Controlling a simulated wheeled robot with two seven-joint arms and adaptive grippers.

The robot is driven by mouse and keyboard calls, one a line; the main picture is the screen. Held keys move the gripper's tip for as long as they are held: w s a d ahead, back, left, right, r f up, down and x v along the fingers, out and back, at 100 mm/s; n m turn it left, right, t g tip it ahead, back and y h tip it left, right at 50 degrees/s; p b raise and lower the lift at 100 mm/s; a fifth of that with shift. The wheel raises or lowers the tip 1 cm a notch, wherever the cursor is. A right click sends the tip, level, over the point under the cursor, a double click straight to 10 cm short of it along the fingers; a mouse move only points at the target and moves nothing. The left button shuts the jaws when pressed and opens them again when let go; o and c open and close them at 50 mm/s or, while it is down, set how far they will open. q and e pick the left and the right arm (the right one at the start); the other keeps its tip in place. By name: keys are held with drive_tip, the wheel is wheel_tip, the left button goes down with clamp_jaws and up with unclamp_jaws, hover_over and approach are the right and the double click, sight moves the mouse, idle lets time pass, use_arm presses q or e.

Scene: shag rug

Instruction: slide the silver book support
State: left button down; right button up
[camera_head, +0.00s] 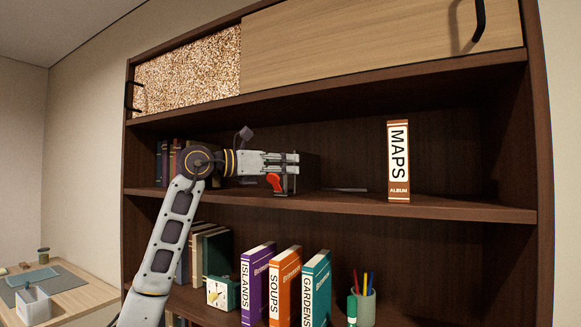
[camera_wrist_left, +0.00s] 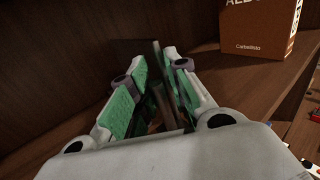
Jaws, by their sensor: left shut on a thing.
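The silver book support stands on the middle shelf. In the head view its thin grey base plate (camera_head: 346,190) lies flat on the shelf, right of my left gripper (camera_head: 290,170). A dark upright panel (camera_head: 309,172) shows just beyond the fingers. In the left wrist view my left gripper (camera_wrist_left: 157,62) is shut on a thin upright plate of the book support (camera_wrist_left: 158,85), between its green-padded fingers. The fingers partly hide the plate. My right gripper is in neither view.
The MAPS album (camera_head: 398,162) stands upright to the right on the same shelf, with a gap before it. Dark books (camera_head: 164,163) stand at the left, behind my arm. The lower shelf holds ISLANDS, SOUPS and GARDENS books (camera_head: 285,285) and a pencil cup (camera_head: 365,303).

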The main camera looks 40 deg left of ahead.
use_arm(q)
drive_tip(key=shift+a, duration=0.1)
drive_tip(key=c, duration=1.5)
unclamp_jaws()
drive_tip(key=shift+w, duration=0.1)
drive_tip(key=shift+v, duration=6)
